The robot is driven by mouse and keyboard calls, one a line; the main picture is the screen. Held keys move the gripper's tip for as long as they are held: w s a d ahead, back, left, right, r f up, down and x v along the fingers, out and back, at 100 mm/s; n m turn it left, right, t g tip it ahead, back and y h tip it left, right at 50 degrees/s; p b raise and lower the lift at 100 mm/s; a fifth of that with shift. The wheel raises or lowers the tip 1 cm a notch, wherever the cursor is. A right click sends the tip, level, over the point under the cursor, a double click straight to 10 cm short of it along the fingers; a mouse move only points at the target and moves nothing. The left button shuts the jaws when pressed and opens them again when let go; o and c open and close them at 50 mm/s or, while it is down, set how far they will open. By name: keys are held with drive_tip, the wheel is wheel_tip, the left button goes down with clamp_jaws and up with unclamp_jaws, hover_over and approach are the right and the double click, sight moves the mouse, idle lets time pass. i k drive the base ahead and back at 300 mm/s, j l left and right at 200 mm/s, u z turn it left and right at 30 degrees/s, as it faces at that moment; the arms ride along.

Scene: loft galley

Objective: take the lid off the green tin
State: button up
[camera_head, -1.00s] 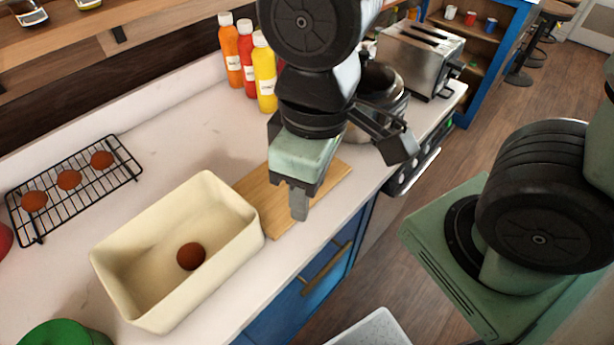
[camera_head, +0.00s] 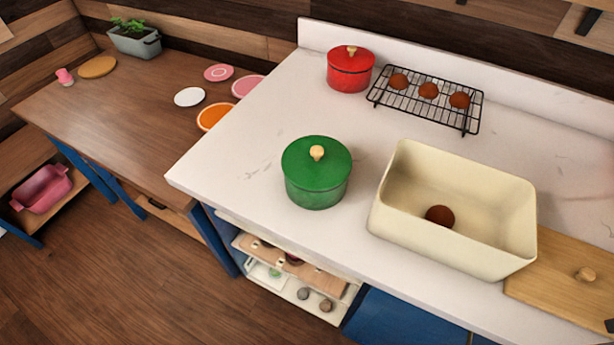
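The green tin (camera_head: 317,190) stands upright on the white counter, left of the cream bin. Its green lid (camera_head: 300,158) sits on top, with a pale round knob (camera_head: 317,153) at its centre. All of the lid's top shows. My gripper is not clearly in view; only a small dark piece shows at the bottom right edge, and I cannot tell what it is.
A cream bin (camera_head: 385,213) holding a brown ball (camera_head: 440,216) stands right of the tin. A red pot (camera_head: 350,72) and a black rack (camera_head: 472,122) with brown balls stand behind. Counter around the tin is clear.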

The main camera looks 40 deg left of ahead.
sight(317, 163)
drive_tip(key=k+u, duration=0.25)
drive_tip(key=u, duration=0.15)
drive_tip(key=k+j+u, duration=0.1)
drive_tip(key=k+u, duration=0.15)
drive_tip(key=u, duration=0.2)
drive_tip(key=l+u, duration=0.6)
drive_tip(key=u, duration=0.15)
